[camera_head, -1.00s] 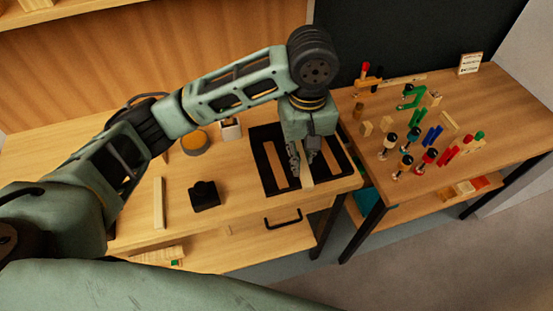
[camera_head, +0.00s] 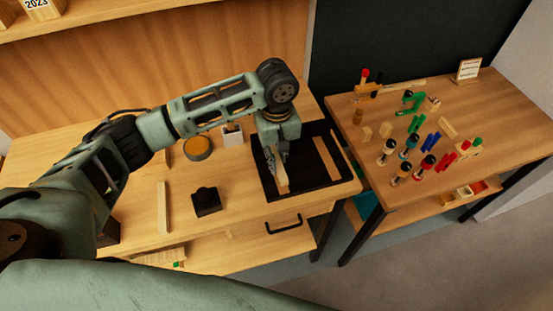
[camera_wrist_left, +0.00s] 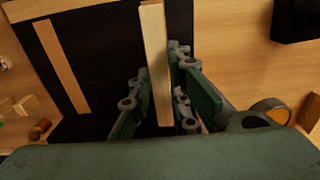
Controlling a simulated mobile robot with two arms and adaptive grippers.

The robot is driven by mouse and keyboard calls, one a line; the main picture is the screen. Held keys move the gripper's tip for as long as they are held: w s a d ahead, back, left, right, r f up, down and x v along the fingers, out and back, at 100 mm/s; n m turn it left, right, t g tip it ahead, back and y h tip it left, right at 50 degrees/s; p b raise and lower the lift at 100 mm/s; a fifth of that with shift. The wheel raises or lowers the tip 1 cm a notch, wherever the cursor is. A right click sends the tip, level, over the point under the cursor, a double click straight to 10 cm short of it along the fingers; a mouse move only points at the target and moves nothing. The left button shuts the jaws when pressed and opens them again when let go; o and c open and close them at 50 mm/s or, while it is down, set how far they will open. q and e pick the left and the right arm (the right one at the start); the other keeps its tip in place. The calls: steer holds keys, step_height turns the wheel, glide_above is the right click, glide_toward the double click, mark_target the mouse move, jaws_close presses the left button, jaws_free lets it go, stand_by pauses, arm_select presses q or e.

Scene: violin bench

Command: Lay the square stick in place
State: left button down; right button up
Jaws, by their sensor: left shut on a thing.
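My left gripper (camera_head: 279,163) is over the left part of a flat black tray (camera_head: 300,193) in the head view. It is shut on a pale square stick (camera_head: 283,184). In the left wrist view the square stick (camera_wrist_left: 155,62) runs lengthwise between the two fingers (camera_wrist_left: 158,100), over the dark tray (camera_wrist_left: 105,50). I cannot tell whether the stick touches the tray. A second wooden strip (camera_head: 328,158) is along the tray's right side; it shows at the left in the wrist view (camera_wrist_left: 62,65). My right gripper is not in view.
A black block with a knob (camera_head: 206,201) and a loose pale stick (camera_head: 163,208) are left of the tray. A round tin (camera_head: 198,148) and small white box (camera_head: 232,134) stand behind. A second table (camera_head: 480,125) at right holds colored clamps and small blocks.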

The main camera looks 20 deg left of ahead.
mark_target(277, 159)
arm_select(q)
step_height(277, 159, down, 2)
steer(key=shift+f, duration=0.45)
steer(key=shift+f+p, duration=0.1)
steer(key=shift+p, duration=0.2)
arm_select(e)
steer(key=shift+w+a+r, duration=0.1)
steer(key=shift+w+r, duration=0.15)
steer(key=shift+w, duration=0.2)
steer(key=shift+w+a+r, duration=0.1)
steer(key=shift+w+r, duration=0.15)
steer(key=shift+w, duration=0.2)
arm_select(q)
steer(key=c, duration=1.7)
jaws_free()
steer(key=shift+o, duration=0.2)
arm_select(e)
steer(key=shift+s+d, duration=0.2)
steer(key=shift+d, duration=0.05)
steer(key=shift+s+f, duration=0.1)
